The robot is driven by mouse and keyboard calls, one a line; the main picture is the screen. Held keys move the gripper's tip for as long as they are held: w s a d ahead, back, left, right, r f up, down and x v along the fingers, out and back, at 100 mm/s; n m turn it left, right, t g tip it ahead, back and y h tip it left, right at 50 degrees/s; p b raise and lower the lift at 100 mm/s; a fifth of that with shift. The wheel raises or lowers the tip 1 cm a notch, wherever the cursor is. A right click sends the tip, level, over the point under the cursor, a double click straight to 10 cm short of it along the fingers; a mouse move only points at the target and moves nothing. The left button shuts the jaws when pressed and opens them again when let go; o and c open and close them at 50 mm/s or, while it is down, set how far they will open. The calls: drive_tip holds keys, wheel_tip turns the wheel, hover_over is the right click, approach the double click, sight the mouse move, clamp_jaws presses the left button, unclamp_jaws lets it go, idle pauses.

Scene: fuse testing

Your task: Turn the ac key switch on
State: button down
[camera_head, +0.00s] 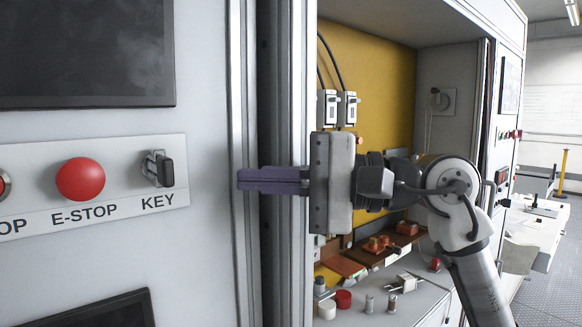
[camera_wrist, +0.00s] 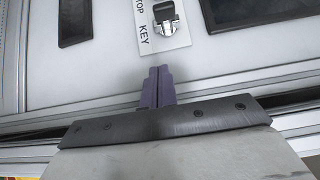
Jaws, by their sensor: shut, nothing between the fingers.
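The key switch (camera_head: 158,169) is a black key in a silver socket on the white panel strip, above the label KEY, right of the red E-STOP button. In the wrist view the key switch (camera_wrist: 167,15) is at the top, just beyond the fingertips. My gripper (camera_head: 240,180) has purple fingers pressed together with nothing between them. In the head view it is to the right of the key, at about its height, in front of the cabinet's metal edge. In the wrist view the fingertips (camera_wrist: 159,70) point toward the key with a gap between.
The red E-STOP button (camera_head: 80,179) stands out left of the key. Dark screens (camera_head: 85,50) sit above and below the strip. Right of the metal frame (camera_head: 240,100) is an open cabinet with a yellow back wall (camera_head: 385,90) and a shelf of small parts.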

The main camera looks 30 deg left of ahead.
drive_tip(key=p+x, duration=0.1)
drive_tip(key=x, duration=0.3)
drive_tip(key=shift+r, duration=0.15)
drive_tip(key=shift+s+a+p, duration=0.2)
drive_tip(key=shift+s+p, duration=0.15)
drive_tip(key=shift+s, duration=0.25)
drive_tip(key=shift+s+a+p, duration=0.25)
drive_tip(key=shift+s+p, duration=0.05)
drive_tip(key=shift+s, duration=0.3)
drive_tip(key=shift+s+a, duration=0.3)
drive_tip(key=shift+s, duration=0.35)
drive_tip(key=shift+w+f, duration=0.1)
drive_tip(key=shift+f, duration=0.2)
drive_tip(key=shift+f, duration=0.1)
drive_tip(key=shift+m+y+b, duration=0.35)
drive_tip(key=shift+m+y, duration=0.05)
